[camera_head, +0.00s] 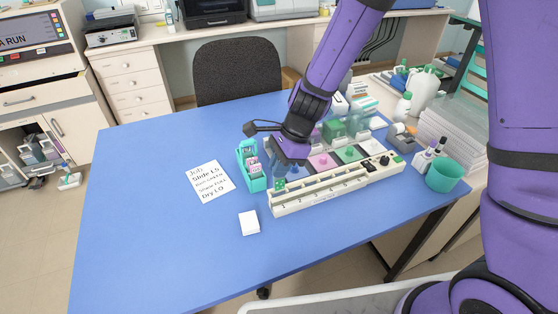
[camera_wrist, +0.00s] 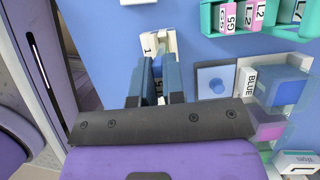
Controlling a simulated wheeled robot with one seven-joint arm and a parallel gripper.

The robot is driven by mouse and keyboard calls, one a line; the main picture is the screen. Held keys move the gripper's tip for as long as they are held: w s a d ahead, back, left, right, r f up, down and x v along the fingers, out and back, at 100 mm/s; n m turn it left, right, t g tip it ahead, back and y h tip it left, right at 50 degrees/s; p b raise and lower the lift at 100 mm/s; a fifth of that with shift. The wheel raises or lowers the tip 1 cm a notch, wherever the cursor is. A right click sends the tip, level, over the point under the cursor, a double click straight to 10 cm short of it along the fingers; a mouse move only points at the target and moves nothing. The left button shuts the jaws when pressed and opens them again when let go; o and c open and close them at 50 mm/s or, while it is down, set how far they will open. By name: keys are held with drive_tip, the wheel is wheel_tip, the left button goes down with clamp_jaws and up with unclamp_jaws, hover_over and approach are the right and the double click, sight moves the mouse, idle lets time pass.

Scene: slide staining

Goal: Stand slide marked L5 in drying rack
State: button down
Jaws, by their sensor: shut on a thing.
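My gripper (camera_wrist: 157,92) is shut, fingers pointing down, over the left end of the long white drying rack (camera_head: 320,190). In the wrist view the rack's end (camera_wrist: 160,42), marked 1, shows just past the fingertips. The slide held between the fingers is almost wholly hidden, and I cannot read its mark. A small green patch (camera_head: 280,185) shows below my gripper at the rack's end; I cannot tell whether it is the slide's label. I cannot tell whether the slide touches a slot.
A teal slide box (camera_head: 256,184) holds slides; G5 and L2 show in the wrist view. A blue staining dish (camera_wrist: 282,88) stands beside the rack. A job card (camera_head: 210,182) and white pad (camera_head: 249,222) lie left. A teal cup (camera_head: 445,176) stands right. The table's left is clear.

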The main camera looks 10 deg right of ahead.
sight(275, 191)
drive_tip(key=shift+f, duration=2.55)
drive_tip(key=shift+f, duration=0.35)
drive_tip(key=c, duration=1.1)
unclamp_jaws()
drive_tip(key=v, duration=1)
drive_tip(key=shift+w+d+r, duration=0.1)
drive_tip(key=shift+d+r, duration=0.1)
drive_tip(key=shift+r, duration=0.15)
